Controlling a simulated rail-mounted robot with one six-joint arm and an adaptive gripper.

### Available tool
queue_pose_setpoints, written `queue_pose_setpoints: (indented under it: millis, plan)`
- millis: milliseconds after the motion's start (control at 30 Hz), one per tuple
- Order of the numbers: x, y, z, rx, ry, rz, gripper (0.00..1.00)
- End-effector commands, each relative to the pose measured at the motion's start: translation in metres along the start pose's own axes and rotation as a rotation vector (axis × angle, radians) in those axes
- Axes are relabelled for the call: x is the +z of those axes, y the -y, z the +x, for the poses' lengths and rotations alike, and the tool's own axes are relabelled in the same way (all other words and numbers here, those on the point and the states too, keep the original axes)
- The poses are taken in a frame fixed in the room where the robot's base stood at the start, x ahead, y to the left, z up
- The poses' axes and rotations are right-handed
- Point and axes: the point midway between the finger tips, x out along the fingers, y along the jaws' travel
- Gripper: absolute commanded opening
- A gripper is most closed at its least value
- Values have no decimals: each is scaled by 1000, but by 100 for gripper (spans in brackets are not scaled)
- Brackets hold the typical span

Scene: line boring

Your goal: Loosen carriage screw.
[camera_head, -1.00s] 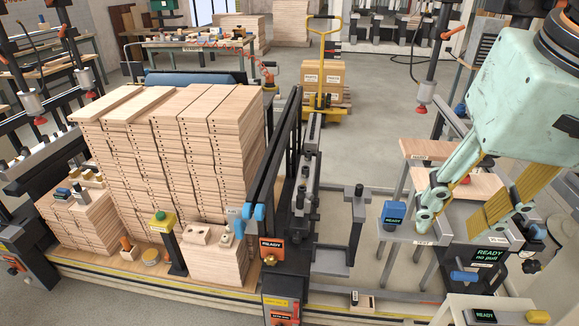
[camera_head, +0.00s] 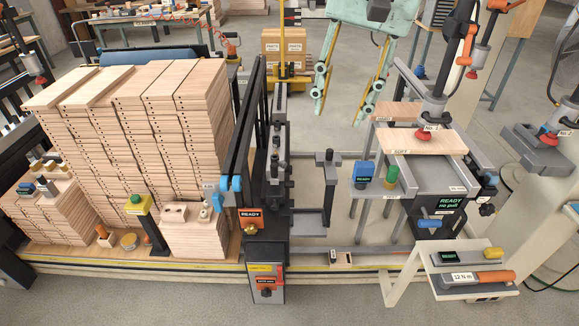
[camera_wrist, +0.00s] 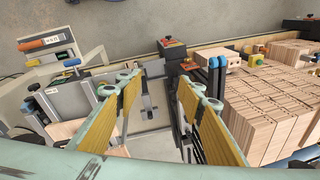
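The black boring machine with its rail and carriage (camera_head: 276,188) stands right of the board stacks. A brass knob (camera_head: 250,229) sits under its orange READY sign. I cannot tell for certain which part is the carriage screw. My gripper (camera_head: 343,103) is in the upper middle of the head view, its two fingers wide apart with nothing between them. In the wrist view my gripper (camera_wrist: 158,88) is also open, with grey frame parts showing beyond the gap. An orange-handled wrench (camera_head: 485,278) marked 12 N m lies on the white stand at the front right.
Tall board stacks (camera_head: 150,150) fill the left. Right of the machine are a blue gauge (camera_head: 363,173), a green-and-yellow cylinder (camera_head: 391,176) and a READY no pull unit (camera_head: 449,203). A clamp (camera_head: 432,112) stands over a SOFT board (camera_head: 425,142). The front floor is clear.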

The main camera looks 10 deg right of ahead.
Motion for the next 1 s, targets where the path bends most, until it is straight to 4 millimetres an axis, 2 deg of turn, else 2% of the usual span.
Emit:
queue_pose_setpoints:
  millis: [533,1000]
  plan:
    - [-80,38,28,1,75,205,36]
    - [-146,65,65,9,139,381,36]
